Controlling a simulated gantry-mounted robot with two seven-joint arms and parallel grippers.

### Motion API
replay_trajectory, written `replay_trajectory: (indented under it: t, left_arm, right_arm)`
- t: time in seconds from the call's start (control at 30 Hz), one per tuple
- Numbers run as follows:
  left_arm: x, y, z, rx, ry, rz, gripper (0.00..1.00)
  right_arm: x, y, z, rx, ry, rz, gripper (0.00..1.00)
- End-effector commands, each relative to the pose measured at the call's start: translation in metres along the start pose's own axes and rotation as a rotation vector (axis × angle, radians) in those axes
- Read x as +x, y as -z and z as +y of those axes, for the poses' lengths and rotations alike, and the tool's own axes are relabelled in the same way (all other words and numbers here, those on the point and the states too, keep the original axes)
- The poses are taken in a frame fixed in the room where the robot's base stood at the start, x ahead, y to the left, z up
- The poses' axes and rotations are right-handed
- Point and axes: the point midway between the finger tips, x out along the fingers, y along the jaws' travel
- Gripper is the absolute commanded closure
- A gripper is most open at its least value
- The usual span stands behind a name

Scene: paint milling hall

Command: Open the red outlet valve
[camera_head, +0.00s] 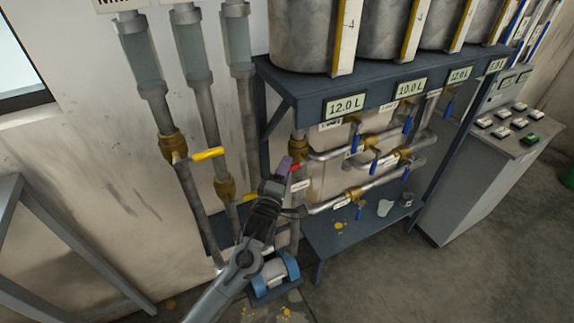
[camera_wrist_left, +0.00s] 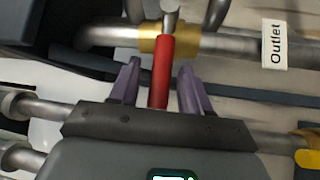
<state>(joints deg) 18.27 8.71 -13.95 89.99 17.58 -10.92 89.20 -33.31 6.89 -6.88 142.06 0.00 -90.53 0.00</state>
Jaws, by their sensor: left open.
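The red outlet valve handle (camera_wrist_left: 161,75) stands between the two purple fingers of my left gripper (camera_wrist_left: 160,88) in the left wrist view. A gap shows between the handle and each finger. The handle meets a brass valve body (camera_wrist_left: 185,39) on a grey pipe, and a tag reading "Outlet" (camera_wrist_left: 274,43) hangs at the right. In the head view my left gripper (camera_head: 285,168) reaches to the pipes below the tank shelf, and a bit of the red handle (camera_head: 295,167) shows beside its fingers. The gripper is open. My right gripper is not in view.
Pipes with blue-handled valves (camera_head: 375,165) run to the right of the gripper. Yellow-handled valves (camera_head: 208,154) are on the vertical pipes at left. A blue pump (camera_head: 274,273) sits below, and a control cabinet (camera_head: 470,180) stands at right.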

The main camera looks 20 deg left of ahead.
Motion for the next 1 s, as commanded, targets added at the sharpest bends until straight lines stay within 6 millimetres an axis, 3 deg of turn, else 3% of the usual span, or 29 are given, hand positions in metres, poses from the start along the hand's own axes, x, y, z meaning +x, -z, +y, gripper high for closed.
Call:
replay_trajectory:
  t: [0.23, 0.6, 0.9, 1.0]
  left_arm:
    - [0.020, 0.000, 0.000, 0.000, -0.001, 0.000, 0.53]
    - [0.023, 0.000, 0.000, 0.000, 0.000, 0.000, 0.54]
    - [0.022, 0.000, 0.000, 0.000, 0.000, 0.000, 1.00]
    - [0.022, 0.000, 0.000, 0.000, 0.000, 0.000, 1.00]
  right_arm:
    - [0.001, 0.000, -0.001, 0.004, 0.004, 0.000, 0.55]
    - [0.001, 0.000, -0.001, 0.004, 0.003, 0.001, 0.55]
    - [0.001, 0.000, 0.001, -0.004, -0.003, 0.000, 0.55]
    - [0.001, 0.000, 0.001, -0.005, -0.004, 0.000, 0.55]
